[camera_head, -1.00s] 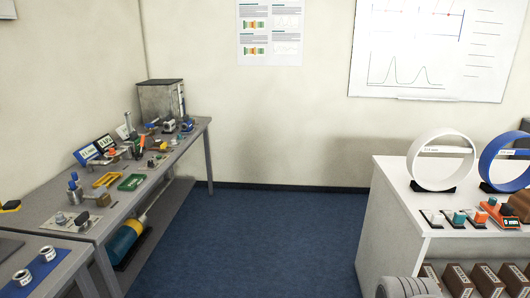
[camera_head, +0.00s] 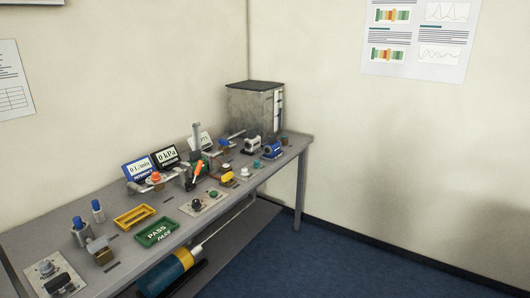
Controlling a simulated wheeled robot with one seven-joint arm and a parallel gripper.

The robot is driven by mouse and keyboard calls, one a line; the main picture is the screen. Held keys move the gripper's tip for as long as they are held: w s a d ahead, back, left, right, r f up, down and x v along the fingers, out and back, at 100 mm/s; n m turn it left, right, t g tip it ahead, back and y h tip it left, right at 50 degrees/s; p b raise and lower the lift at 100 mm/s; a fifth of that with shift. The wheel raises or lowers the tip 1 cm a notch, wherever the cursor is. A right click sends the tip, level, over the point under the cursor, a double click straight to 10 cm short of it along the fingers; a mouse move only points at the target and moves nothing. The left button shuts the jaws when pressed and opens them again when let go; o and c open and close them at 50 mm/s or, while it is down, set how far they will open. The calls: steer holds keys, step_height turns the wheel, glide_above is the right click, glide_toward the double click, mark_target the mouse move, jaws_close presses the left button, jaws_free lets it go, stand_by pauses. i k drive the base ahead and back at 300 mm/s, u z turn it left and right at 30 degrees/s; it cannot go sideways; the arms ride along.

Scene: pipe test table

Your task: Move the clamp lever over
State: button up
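A lever with an orange grip (camera_head: 197,168) stands tilted among the fittings in the middle of the grey table; it looks like the clamp lever. It leans up to the right from a dark mount in front of an upright grey post (camera_head: 197,138). The clamp's jaws and anything held in them are too small to make out. My gripper is not in view.
The grey test table (camera_head: 180,236) runs along the left wall. Yellow (camera_head: 134,216) and green (camera_head: 157,232) trays lie in front. A grey tank (camera_head: 252,108) stands at the far end. Blue floor (camera_head: 330,265) is clear at right.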

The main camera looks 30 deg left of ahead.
mark_target(192, 184)
steer(key=u, duration=0.35)
steer(key=i, duration=1.7)
steer(key=u, duration=1.6)
steer(key=i, duration=1.15)
steer(key=u, duration=1.3)
steer(key=i, duration=0.65)
steer(key=u, duration=0.15)
